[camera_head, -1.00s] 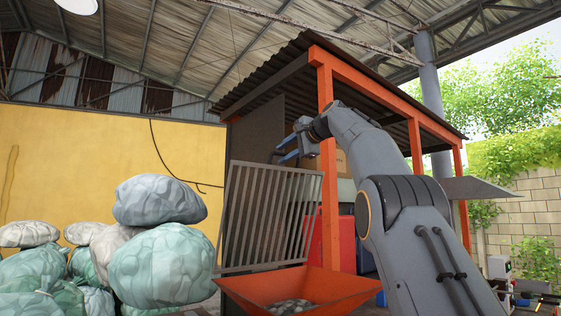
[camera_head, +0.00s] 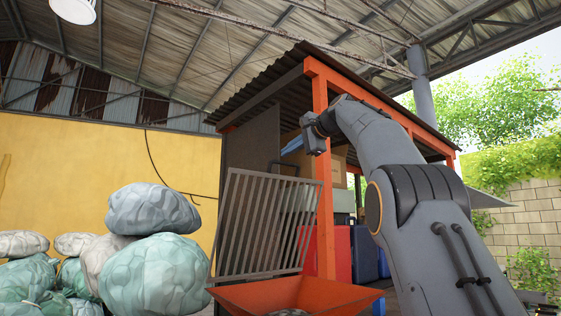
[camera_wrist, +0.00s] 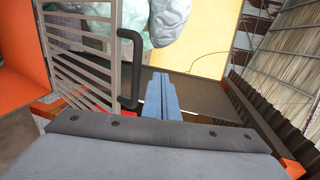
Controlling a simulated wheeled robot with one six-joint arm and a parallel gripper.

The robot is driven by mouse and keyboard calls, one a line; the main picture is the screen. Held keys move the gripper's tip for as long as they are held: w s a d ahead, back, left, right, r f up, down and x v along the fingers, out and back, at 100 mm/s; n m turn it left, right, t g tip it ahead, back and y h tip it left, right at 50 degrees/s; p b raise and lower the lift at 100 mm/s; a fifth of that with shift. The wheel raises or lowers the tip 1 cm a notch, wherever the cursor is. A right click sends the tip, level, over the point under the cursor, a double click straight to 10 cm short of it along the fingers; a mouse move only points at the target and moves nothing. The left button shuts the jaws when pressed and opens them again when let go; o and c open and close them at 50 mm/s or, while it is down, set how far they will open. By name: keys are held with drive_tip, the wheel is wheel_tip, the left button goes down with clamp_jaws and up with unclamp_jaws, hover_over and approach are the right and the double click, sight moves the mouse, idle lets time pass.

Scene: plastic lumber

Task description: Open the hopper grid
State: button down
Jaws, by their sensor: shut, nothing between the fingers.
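The grey slatted hopper grid (camera_head: 262,225) stands raised, nearly upright, at the rear of the orange hopper (camera_head: 290,297). Its black handle (camera_head: 284,164) is at the top edge. My gripper (camera_head: 291,146), with blue fingers, is just above and apart from the handle. In the wrist view the fingers (camera_wrist: 160,88) are shut together and empty, to the right of the handle (camera_wrist: 131,68). The grid (camera_wrist: 85,55) and part of the hopper (camera_wrist: 22,40) show at the left there. The hopper's lower part is cut off in the head view.
Stacked green and grey bags (camera_head: 155,265) lie to the left of the hopper. An orange post (camera_head: 322,190) and corrugated roof (camera_head: 265,85) stand close to my arm. Red and blue containers (camera_head: 340,253) are behind the post.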

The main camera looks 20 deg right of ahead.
drive_tip(key=s+d+f+m+t+h+b, duration=0.2)
drive_tip(key=d+m+h, duration=0.3)
drive_tip(key=d+h, duration=0.1)
drive_tip(key=s+d+f+m+t+h+b, duration=0.1)
drive_tip(key=s+d+m+t+h+b, duration=0.15)
drive_tip(key=d+m+h, duration=0.35)
drive_tip(key=s+a+f+n+t+y+b, duration=0.35)
drive_tip(key=s+a+f+n+y, duration=0.45)
drive_tip(key=a, duration=0.5)
drive_tip(key=w+a+r+m+p, duration=0.1)
drive_tip(key=w+a+r, duration=0.3)
drive_tip(key=w, duration=0.6)
drive_tip(key=shift+w+g+y+p, duration=0.15)
drive_tip(key=shift+g+y+p, duration=0.2)
drive_tip(key=shift+p, duration=0.45)
drive_tip(key=shift+a, duration=0.1)
